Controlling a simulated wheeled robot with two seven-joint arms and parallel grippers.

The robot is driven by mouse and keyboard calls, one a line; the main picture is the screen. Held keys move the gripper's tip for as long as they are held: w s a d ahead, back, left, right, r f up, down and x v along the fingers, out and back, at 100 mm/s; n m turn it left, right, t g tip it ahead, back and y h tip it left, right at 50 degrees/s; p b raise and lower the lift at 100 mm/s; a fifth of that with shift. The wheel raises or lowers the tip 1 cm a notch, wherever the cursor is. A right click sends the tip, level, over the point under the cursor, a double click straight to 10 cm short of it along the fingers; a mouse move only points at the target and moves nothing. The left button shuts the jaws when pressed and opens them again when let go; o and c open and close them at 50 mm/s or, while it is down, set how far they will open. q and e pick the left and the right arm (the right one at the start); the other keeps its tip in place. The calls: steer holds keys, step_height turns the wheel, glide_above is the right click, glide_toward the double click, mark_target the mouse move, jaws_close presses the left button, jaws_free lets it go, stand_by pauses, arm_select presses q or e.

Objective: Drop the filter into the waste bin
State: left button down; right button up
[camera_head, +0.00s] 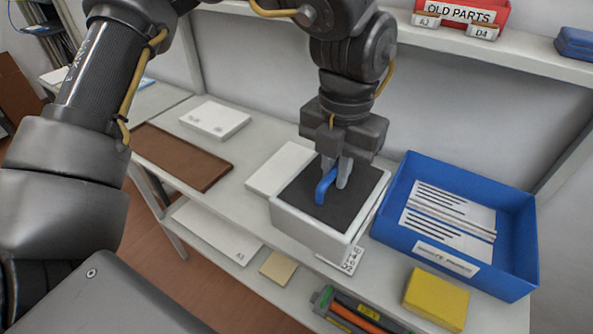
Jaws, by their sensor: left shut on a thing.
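A white box (316,227) with a dark square top (302,200) stands on the bench. The dark top looks like the filter, but I cannot tell for sure. My left gripper (335,176) points down over it, shut on a blue handle (321,190) at the dark top. The fingers hide part of the handle, and I cannot tell whether it is fixed to the dark top. No bin marked as waste shows. My right gripper is not in view.
A blue tray (393,205) with striped sheets stands close on the right. A white block (216,119) and a brown board (178,153) lie left. A red OLD PARTS bin (447,24) is on the upper shelf.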

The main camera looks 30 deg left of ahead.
arm_select(q)
steer(key=shift+w+r+n, duration=0.1)
steer(key=shift+n, duration=0.2)
steer(key=shift+w, duration=0.15)
steer(key=w+f, duration=0.1)
steer(key=w, duration=0.1)
steer(key=w+a+f+p, duration=0.1)
steer(key=w, duration=0.1)
steer(key=w+f, duration=0.1)
steer(key=w, duration=0.2)
steer(key=shift+a+f+p, duration=0.1)
steer(key=shift+a+p, duration=0.15)
steer(key=shift+p, duration=0.1)
steer(key=w+a+f, duration=0.1)
steer(key=w+f, duration=0.5)
steer(key=f, duration=0.3)
steer(key=shift+w+a+f+p, duration=0.15)
steer(key=shift+w+f+p, duration=0.05)
steer(key=shift+f+p, duration=0.2)
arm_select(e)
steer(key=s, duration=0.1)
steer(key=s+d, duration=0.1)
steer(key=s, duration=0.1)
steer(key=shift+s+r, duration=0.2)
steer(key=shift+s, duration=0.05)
arm_select(q)
steer(key=shift+s, duration=0.1)
